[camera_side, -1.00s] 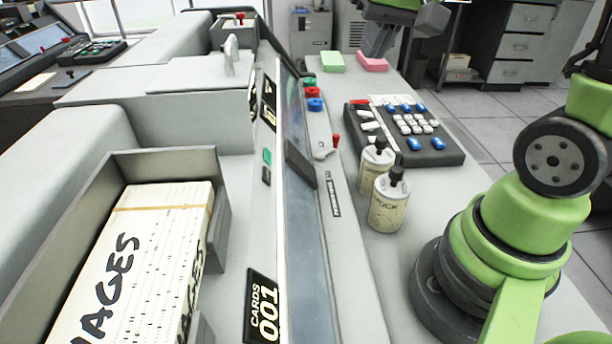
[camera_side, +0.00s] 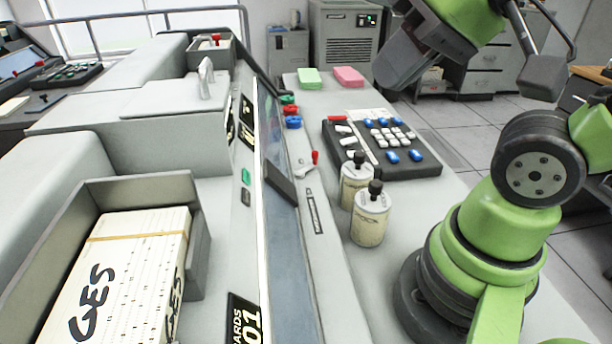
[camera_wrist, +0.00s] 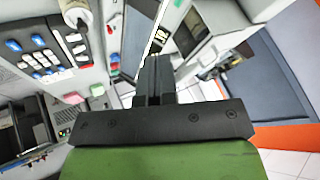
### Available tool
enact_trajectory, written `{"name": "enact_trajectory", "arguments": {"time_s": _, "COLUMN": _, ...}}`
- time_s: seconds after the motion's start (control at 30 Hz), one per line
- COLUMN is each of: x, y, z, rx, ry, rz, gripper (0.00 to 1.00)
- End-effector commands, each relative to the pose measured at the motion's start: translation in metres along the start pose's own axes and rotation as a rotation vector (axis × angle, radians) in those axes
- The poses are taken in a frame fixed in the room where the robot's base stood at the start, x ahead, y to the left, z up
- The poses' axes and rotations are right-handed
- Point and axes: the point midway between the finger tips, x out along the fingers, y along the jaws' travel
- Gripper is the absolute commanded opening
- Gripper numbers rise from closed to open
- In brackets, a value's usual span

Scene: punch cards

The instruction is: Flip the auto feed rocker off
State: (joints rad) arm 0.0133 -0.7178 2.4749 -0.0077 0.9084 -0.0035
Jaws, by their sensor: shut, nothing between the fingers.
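No rocker is legibly labelled auto feed in these views. White rocker-like switches (camera_side: 345,130) line the left side of the black control panel (camera_side: 425,165) in the side view. The panel also carries blue and white keys, and shows at upper left in the wrist view (camera_wrist: 65,55). A green and a dark small switch (camera_side: 246,177) sit on the machine's sloped edge. My gripper (camera_wrist: 153,62) is shut and empty in the wrist view, its dark fingers together and apart from the panel. In the side view its fingertips cannot be made out; my wrist is above the far side of the panel.
Two bottles with black caps (camera_side: 371,215) stand in front of the panel. A red-tipped lever (camera_side: 314,158) stands left of it. Green (camera_side: 309,76) and pink (camera_side: 348,77) blocks lie at the back. A card tray (camera_side: 150,190) is at left.

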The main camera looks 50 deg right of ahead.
Motion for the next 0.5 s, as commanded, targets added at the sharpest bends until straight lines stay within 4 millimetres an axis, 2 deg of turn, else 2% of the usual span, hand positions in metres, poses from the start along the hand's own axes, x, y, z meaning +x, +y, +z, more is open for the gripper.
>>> {"name": "enact_trajectory", "arguments": {"time_s": 0.27, "x": 0.019, "y": 0.014, "z": -0.057, "rx": 0.082, "ry": -0.088, "rz": 0.139, "gripper": 0.0}}
{"name": "enact_trajectory", "arguments": {"time_s": 0.5, "x": 0.053, "y": 0.053, "z": -0.112, "rx": 0.178, "ry": -0.191, "rz": 0.271, "gripper": 0.0}}
